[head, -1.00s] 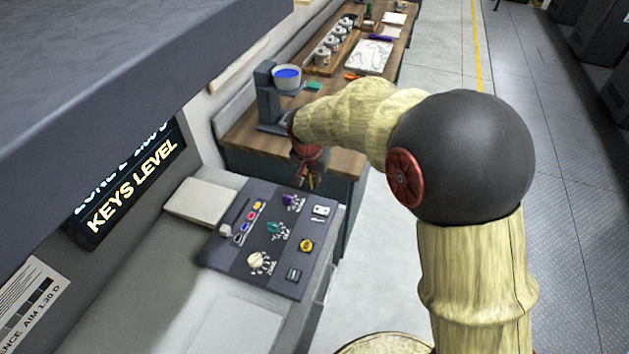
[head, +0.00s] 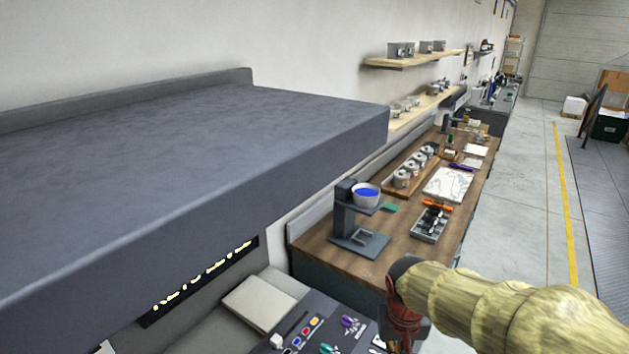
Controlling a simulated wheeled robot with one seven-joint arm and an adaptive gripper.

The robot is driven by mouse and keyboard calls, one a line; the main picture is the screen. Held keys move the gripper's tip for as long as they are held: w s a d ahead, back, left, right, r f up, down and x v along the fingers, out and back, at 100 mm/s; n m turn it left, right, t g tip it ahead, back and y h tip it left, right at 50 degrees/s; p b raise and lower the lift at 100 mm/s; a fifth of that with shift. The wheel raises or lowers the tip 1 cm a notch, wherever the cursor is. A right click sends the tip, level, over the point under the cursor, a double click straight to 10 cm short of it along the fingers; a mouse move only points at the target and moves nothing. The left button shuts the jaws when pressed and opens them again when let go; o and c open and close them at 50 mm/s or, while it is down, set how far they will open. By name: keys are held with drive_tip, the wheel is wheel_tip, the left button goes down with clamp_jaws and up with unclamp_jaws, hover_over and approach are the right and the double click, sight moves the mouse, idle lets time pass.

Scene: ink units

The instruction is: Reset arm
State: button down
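My arm (head: 500,310) enters from the lower right in the head view, covered in a yellowish sleeve. My gripper (head: 403,325) is at its end, red and dark, at the bottom edge of the picture. It points down beside the right side of the control panel (head: 318,318). The fingertips are cut off or hidden, so I cannot see whether they are open or shut. The panel shows coloured buttons, a purple knob (head: 352,322) and a teal knob (head: 328,348); its lower part is out of view.
A large dark hood (head: 200,180) overhangs the left. Behind my gripper is a wooden workbench (head: 310,243) with a stand holding a blue-filled cup (head: 366,195), a tray (head: 430,224) and several tins. Open floor (head: 520,210) lies to the right.

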drive_tip(key=s+r+t+b, duration=0.2)
drive_tip(key=s+r, duration=0.1)
drive_tip(key=s, duration=0.4)
drive_tip(key=s+d+r+t+b, duration=0.1)
drive_tip(key=s+r+t+b, duration=0.1)
drive_tip(key=s+r, duration=0.2)
drive_tip(key=s, duration=0.3)
drive_tip(key=shift+r+n+y+b, duration=0.3)
drive_tip(key=shift+n+y, duration=0.1)
drive_tip(key=shift+s+d, duration=0.1)
